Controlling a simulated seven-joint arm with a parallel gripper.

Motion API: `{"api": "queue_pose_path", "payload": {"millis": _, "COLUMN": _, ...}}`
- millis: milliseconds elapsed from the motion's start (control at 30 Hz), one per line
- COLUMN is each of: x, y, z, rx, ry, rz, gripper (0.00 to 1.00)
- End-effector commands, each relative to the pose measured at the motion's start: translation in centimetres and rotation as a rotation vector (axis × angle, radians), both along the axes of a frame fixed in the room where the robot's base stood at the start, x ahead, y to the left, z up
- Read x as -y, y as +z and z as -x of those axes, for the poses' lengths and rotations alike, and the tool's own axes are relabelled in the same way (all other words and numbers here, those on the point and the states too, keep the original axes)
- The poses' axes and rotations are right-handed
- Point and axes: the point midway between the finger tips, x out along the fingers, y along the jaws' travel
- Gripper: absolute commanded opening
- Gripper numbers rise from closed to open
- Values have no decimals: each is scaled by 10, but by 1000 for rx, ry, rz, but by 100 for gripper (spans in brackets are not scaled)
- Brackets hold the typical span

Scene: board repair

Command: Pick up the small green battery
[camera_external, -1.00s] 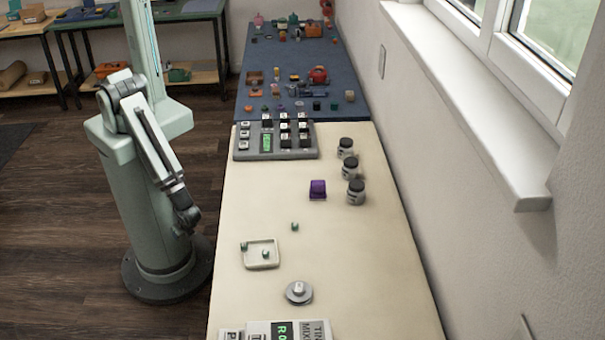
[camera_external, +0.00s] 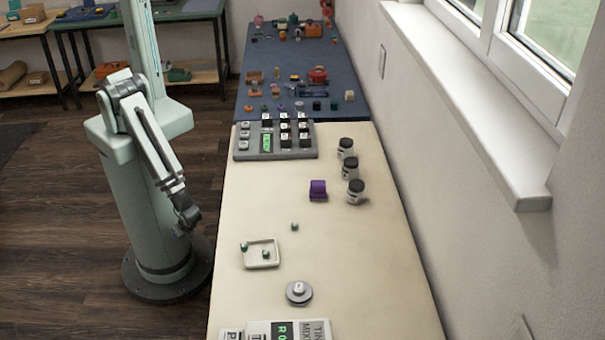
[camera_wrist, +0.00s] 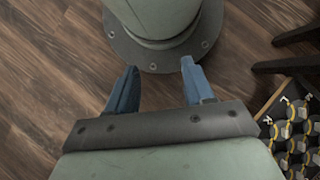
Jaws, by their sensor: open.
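Several small green pieces lie on the cream table. One green piece (camera_external: 294,227) lies alone on the bare surface. Another green piece (camera_external: 244,246) sits at the left edge of a shallow cream tray (camera_external: 262,265), and a third green piece (camera_external: 265,254) lies inside the tray. They are too small for me to tell which is a battery. My gripper (camera_external: 189,218) hangs beside my base, left of the table edge and apart from the pieces. In the wrist view, my gripper (camera_wrist: 159,73) has its two blue fingers spread, with nothing between them. No green piece shows in the wrist view.
A purple object (camera_external: 318,191) and several dark-lidded jars (camera_external: 354,191) stand right of the middle. A grey keypad unit (camera_external: 275,155) stands at the back. A round metal disc (camera_external: 299,293) lies in front of the tray. The wall borders the table's right side.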

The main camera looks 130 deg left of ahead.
Motion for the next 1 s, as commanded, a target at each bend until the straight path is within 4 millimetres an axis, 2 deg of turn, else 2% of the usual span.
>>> {"api": "queue_pose_path", "payload": {"millis": 200, "x": 13, "y": 6, "z": -54, "rx": 55, "ry": 55, "rz": -34, "gripper": 52}}
{"api": "queue_pose_path", "payload": {"millis": 467, "x": 43, "y": 31, "z": -135, "rx": 136, "ry": 160, "rz": -79, "gripper": 52}}
{"api": "queue_pose_path", "payload": {"millis": 767, "x": 89, "y": 75, "z": -222, "rx": 223, "ry": 282, "rz": -106, "gripper": 52}}
{"api": "queue_pose_path", "payload": {"millis": 1000, "x": 131, "y": 122, "z": -285, "rx": 282, "ry": 382, "rz": -112, "gripper": 52}}
